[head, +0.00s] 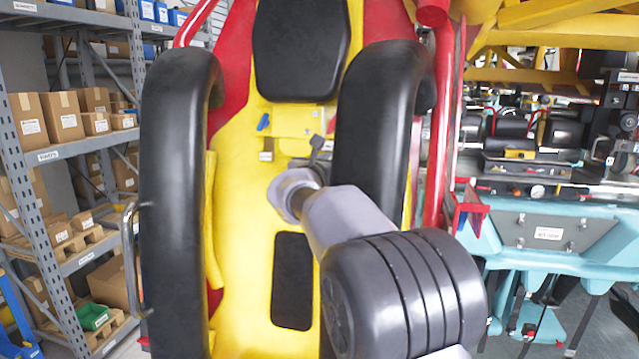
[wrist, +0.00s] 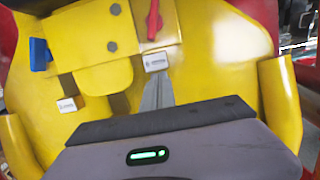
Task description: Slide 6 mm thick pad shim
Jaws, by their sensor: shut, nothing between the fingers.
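My gripper (wrist: 158,90) shows in the wrist view as a narrow grey pair of fingers, shut and empty, pointing at the yellow seat panel (wrist: 205,45). A small white labelled piece (wrist: 156,62) lies just beyond the fingertips; I cannot tell whether they touch it. A second white labelled piece (wrist: 67,105) is to the left, by a yellow tab. The print on both is too small to read, so I cannot tell which is the 6 mm pad shim. In the head view the gripper (head: 318,143) is over the yellow seat (head: 235,180), partly hidden by my arm.
Two thick black padded restraints (head: 180,180) (head: 375,130) flank the seat. A black headrest pad (head: 300,50) is above. A blue clip (wrist: 40,54) and a red lever (wrist: 153,20) are near the fingers. Shelves with boxes (head: 60,115) stand left; a teal machine (head: 540,215) is right.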

